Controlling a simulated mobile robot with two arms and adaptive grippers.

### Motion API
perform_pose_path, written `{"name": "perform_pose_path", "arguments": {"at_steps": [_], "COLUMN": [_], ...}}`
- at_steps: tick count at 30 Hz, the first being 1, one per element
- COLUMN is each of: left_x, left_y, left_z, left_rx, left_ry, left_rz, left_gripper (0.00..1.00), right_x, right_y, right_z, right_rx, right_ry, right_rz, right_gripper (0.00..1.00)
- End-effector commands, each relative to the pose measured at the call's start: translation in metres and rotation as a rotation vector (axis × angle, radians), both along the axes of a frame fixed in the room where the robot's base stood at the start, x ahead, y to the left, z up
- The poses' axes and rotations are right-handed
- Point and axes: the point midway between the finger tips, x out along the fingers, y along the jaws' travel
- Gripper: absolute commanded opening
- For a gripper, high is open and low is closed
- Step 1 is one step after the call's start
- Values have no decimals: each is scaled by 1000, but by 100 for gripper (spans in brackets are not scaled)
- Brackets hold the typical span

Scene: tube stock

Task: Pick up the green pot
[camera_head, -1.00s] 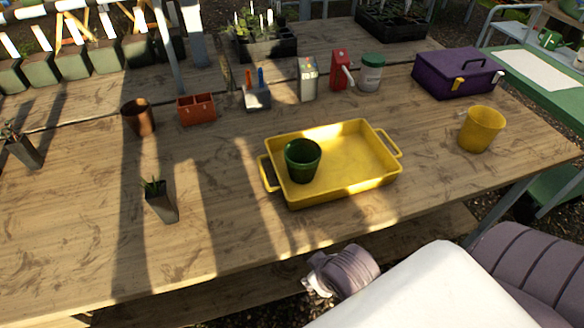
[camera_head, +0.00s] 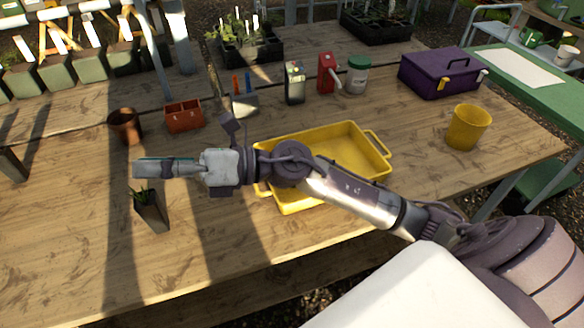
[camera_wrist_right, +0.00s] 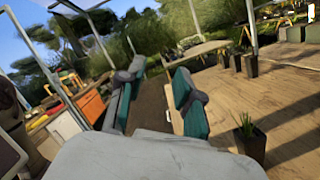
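The yellow tray (camera_head: 350,145) lies on the wooden table, and my right arm crosses over it. My right gripper (camera_head: 142,168) points left in the head view, left of the tray and above the table near a small potted plant. In the right wrist view its teal-padded fingers (camera_wrist_right: 157,92) are apart with nothing between them. My left gripper is in neither view.
The small plant in a dark square pot (camera_head: 151,212) stands below my right gripper in the picture; it also shows in the wrist view (camera_wrist_right: 250,143). A brown pot (camera_head: 125,127), an orange box (camera_head: 184,117), a yellow pot (camera_head: 467,128) and a purple toolbox (camera_head: 438,77) stand around. The front left table is clear.

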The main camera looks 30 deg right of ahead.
Motion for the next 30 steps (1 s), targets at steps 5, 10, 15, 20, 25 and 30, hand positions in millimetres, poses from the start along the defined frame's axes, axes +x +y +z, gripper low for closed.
{"name": "perform_pose_path", "arguments": {"at_steps": [5,10,15,20,25,30], "left_x": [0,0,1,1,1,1], "left_y": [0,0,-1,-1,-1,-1], "left_z": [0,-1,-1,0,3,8], "left_rx": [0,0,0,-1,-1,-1], "left_ry": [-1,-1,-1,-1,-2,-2], "left_rz": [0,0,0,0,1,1], "left_gripper": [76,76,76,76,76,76], "right_x": [-1,25,37,35,36,40], "right_y": [-25,-135,-241,-285,-290,-290], "right_z": [-76,-127,-124,-115,-137,-171], "right_rx": [-683,-1314,-1733,-1881,-1894,-1892], "right_ry": [-296,-354,-246,-164,-150,-151], "right_rz": [221,362,430,452,463,462], "right_gripper": [35,35,35,35,35,35]}}
